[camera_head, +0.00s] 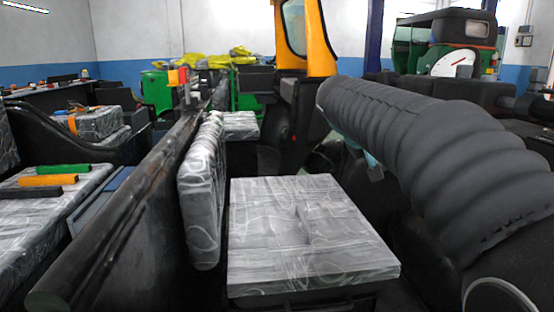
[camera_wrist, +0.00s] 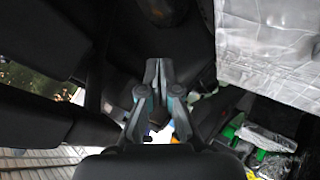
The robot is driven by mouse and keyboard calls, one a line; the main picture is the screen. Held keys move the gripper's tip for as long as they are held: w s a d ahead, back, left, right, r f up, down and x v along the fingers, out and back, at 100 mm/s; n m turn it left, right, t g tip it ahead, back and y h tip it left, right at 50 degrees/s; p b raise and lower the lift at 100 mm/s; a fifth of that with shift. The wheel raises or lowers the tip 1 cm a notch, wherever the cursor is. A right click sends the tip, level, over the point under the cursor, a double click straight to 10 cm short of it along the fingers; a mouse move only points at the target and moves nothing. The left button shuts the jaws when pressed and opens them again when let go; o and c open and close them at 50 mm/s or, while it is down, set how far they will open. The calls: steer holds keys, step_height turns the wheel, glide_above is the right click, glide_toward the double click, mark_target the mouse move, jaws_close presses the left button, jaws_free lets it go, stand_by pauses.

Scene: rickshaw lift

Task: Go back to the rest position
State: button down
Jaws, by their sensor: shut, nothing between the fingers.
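My gripper (camera_wrist: 158,72) shows in the wrist view with its two fingers together and nothing between them. It points into a dark space beside a pale grey wrapped surface (camera_wrist: 268,50) at the right. In the head view my arm, in its black ribbed sleeve, reaches from the right edge toward the middle.
A plastic-wrapped seat (camera_head: 305,235) lies in front, with an upright wrapped backrest (camera_head: 203,190) at its left. A long black rail (camera_head: 110,225) runs beside it. Orange bodywork (camera_head: 308,40) stands behind. A green rickshaw (camera_head: 462,32) is at the back right.

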steer(key=s+a+f+y, duration=0.3)
steer(key=s+f, duration=0.7)
steer(key=s, duration=0.5)
steer(key=s+a+f+y, duration=0.4)
steer(key=s+f, duration=0.6)
steer(key=s, duration=0.5)
steer(key=shift+n, duration=0.4)
steer(key=shift+s+a, duration=0.1)
steer(key=shift+a, duration=0.05)
